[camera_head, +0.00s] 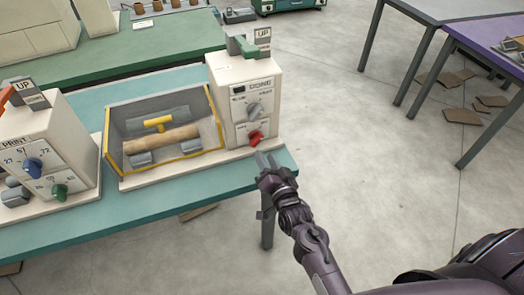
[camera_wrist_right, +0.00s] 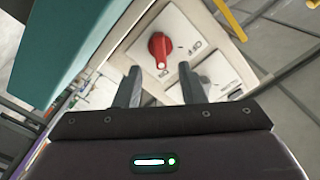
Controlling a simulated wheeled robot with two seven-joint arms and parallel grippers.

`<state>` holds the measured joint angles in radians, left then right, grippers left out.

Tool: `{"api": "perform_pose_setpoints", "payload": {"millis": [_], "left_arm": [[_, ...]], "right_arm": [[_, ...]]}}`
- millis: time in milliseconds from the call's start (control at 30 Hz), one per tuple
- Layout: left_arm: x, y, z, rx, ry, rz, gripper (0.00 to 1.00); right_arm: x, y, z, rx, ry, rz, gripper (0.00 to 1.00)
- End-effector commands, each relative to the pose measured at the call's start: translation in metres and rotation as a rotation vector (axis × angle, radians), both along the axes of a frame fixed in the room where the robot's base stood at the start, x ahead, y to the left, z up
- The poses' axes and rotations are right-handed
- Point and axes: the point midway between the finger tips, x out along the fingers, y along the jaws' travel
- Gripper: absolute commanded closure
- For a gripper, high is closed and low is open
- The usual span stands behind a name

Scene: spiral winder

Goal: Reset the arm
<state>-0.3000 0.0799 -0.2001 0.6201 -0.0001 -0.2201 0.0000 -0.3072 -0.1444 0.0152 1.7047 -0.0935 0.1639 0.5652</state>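My right gripper (camera_head: 266,160) is in front of the right-hand machine box (camera_head: 238,92), near its lower red knob (camera_head: 256,137). In the right wrist view my right gripper (camera_wrist_right: 160,85) has its two fingers spread apart with nothing between them. The red knob (camera_wrist_right: 161,49) shows just beyond the fingertips, apart from them. My left gripper is not in either view.
A teal table (camera_head: 230,182) carries the machine, with an open tray (camera_head: 118,150) holding a wooden roller (camera_head: 162,139), and a left control box (camera_head: 50,140) with blue and green knobs. A purple table (camera_head: 490,42) stands at right. Cardboard pieces (camera_head: 462,116) lie on the floor.

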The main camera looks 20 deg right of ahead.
Motion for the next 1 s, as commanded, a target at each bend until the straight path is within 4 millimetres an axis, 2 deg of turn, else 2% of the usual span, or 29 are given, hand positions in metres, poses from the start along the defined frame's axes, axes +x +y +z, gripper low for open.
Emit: {"api": "perform_pose_setpoints", "payload": {"millis": [200,733,867,1000], "left_arm": [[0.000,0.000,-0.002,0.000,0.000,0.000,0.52],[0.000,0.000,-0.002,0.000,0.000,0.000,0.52],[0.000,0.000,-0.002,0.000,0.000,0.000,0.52],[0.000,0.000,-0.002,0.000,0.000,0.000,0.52]], "right_arm": [[-0.012,0.000,0.001,0.001,-0.001,0.000,0.64],[-0.013,-0.001,0.000,-0.010,0.012,0.003,0.64],[-0.017,-0.002,-0.002,-0.083,0.106,0.027,0.64],[-0.034,-0.004,-0.006,-0.238,0.313,0.091,0.64]]}}
